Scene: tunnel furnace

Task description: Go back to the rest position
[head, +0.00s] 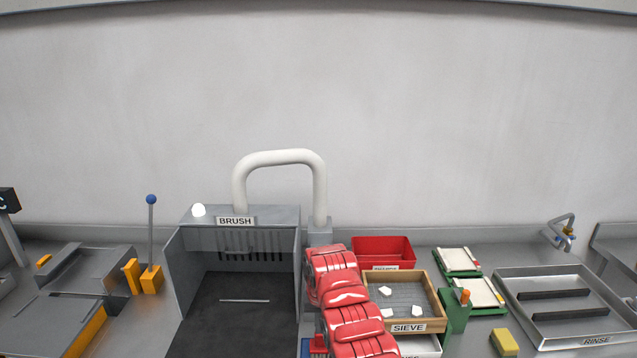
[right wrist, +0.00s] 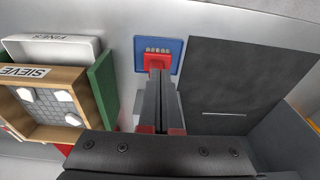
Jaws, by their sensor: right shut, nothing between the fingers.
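My red right arm (head: 345,305) reaches over the counter in the middle of the head view, between the brush booth and the sieve. It hides the right gripper there. In the right wrist view my right gripper (right wrist: 162,78) shows two dark fingers pressed together with nothing held. Its tips are over the lower edge of a red block (right wrist: 156,61) on a blue plate (right wrist: 174,46); I cannot tell whether they touch it. The blue plate partly shows in the head view beside the arm (head: 305,348). My left gripper is not in view.
The grey brush booth (head: 178,270) with a white pipe (head: 280,157) stands left of the arm. The wooden sieve (head: 435,300) with white pieces, a red bin (head: 383,250), a green post (head: 454,318) and the rinse tray (head: 550,342) stand to the right.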

